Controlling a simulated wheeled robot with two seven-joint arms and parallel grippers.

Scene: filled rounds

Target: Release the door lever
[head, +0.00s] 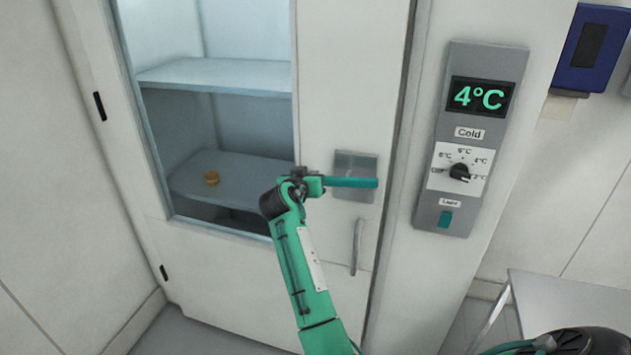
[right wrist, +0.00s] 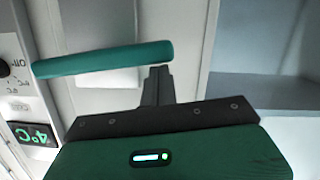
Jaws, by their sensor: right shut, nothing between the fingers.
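The teal door lever (head: 350,182) lies about level across a grey metal plate (head: 355,162) on the white cold-room door (head: 345,85). The door looks shut. In the right wrist view the lever (right wrist: 105,60) shows as a teal bar. My right gripper (head: 312,177) is at the lever's left end in the head view. Its fingers (right wrist: 158,75) are shut and empty, close against the end of the bar in the right wrist view. I cannot tell whether they touch it. My left gripper is not in view.
A grey vertical handle (head: 357,247) sits below the lever. Right of the door is a control panel (head: 470,140) reading 4°C with a dial. A pale table (head: 570,300) stands at lower right.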

